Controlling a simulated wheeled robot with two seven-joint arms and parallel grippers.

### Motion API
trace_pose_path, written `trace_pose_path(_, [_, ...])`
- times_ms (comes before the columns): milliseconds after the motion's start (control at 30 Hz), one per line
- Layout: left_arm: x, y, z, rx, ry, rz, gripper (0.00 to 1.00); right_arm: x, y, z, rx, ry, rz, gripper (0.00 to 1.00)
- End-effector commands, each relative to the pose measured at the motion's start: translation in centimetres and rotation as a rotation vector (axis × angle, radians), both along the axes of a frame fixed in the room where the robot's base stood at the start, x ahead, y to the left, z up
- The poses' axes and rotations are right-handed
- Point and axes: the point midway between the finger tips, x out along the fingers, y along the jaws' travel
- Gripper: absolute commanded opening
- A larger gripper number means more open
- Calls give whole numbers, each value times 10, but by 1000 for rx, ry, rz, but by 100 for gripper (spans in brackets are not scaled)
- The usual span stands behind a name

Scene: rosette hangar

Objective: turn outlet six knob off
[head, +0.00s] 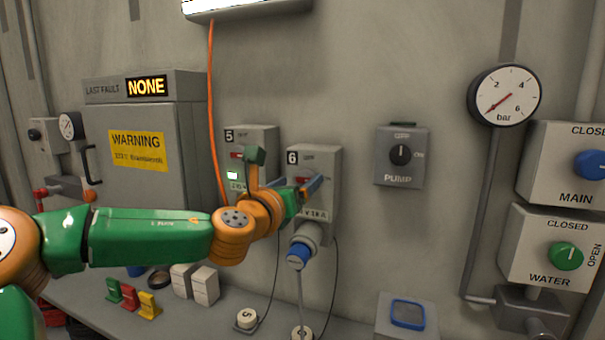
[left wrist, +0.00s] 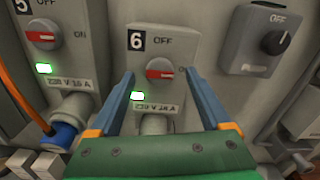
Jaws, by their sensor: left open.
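The outlet six box (head: 327,165) is grey, marked 6, on the wall in the middle of the head view. Its red knob (left wrist: 160,69) shows in the left wrist view, lying sideways toward the ON side, with OFF printed above. My left gripper (head: 309,188) is open in front of the box. Its two blue fingers stand left and right of the knob in the wrist view, and I cannot tell whether they touch it. In the head view the gripper partly hides the knob. My right gripper is not in view.
The outlet five box (head: 262,138) stands close on the left, its green light lit. A pump switch (head: 401,155) is on the wall to the right. A blue plug (head: 299,256) with a cable hangs below outlet six. Small blocks stand on the ledge below.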

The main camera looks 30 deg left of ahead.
Motion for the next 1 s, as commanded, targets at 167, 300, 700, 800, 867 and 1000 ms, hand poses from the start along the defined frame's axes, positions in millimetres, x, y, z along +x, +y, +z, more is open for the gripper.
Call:
trace_pose_path(167, [19,5,1,-1,2,1,82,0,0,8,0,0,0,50])
trace_pose_path(300, [23,6,0,-1,0,1,82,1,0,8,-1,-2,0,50])
trace_pose_path(700, [23,6,0,-2,0,0,30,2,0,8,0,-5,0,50])
trace_pose_path(800, [23,6,0,-2,0,1,3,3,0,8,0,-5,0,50])
trace_pose_path(867, [23,6,0,-2,0,1,0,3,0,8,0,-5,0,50])
trace_pose_path(1000, [23,6,-1,-12,-3,1,0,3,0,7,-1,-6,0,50])
